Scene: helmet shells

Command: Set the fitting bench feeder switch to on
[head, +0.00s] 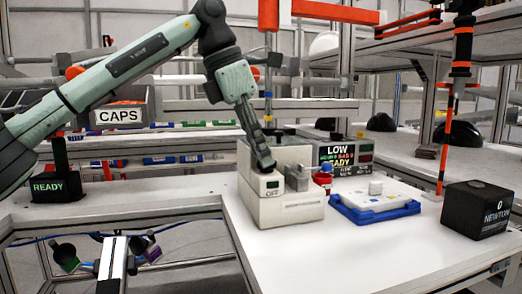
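The feeder (285,210), a pale boxy unit, stands on the white bench top. Its front left block carries a small display (272,188) that reads OFF. My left arm comes in from the left, and its gripper (264,163) points down onto the top of this block. The fingers look shut together with nothing visible between them. The fingertips are at or just above the block's top; I cannot tell whether they touch. The switch itself is not clearly visible and may be hidden by the fingers. My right gripper is not in view.
A blue tray (376,213) with a white plate lies right of the feeder. A black NEWTON box (477,210) stands further right. A LOW display (345,152) stands behind. A READY sign (50,188) and CAPS bin (118,115) are at left. The bench front is clear.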

